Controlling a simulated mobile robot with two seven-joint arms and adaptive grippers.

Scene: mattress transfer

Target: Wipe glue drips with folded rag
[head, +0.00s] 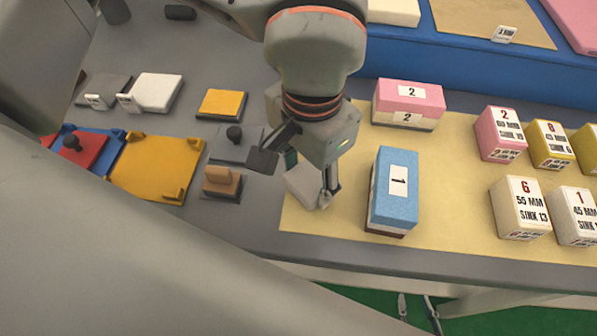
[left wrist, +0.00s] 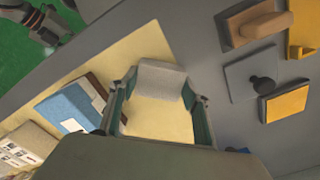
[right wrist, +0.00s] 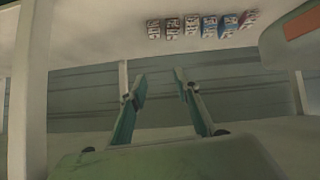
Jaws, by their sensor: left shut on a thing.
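A folded light-grey rag (head: 302,188) is between the fingers of my left gripper (head: 308,179), low over the left end of the pale yellow mat (head: 440,225). It also shows in the left wrist view (left wrist: 158,76) between both fingertips. My left gripper is shut on it. I cannot tell whether the rag touches the mat. No glue drips can be made out. My right gripper (head: 418,312) is below the table's front edge, over the green floor. In the right wrist view (right wrist: 160,86) its fingers are apart and empty.
A blue block labelled 1 (head: 396,185) stands close right of the rag. A pink block labelled 2 (head: 408,101) is behind it. Several numbered boxes (head: 520,207) stand further right. A wooden-handled block (head: 221,182) and a yellow tray (head: 160,166) are to the left.

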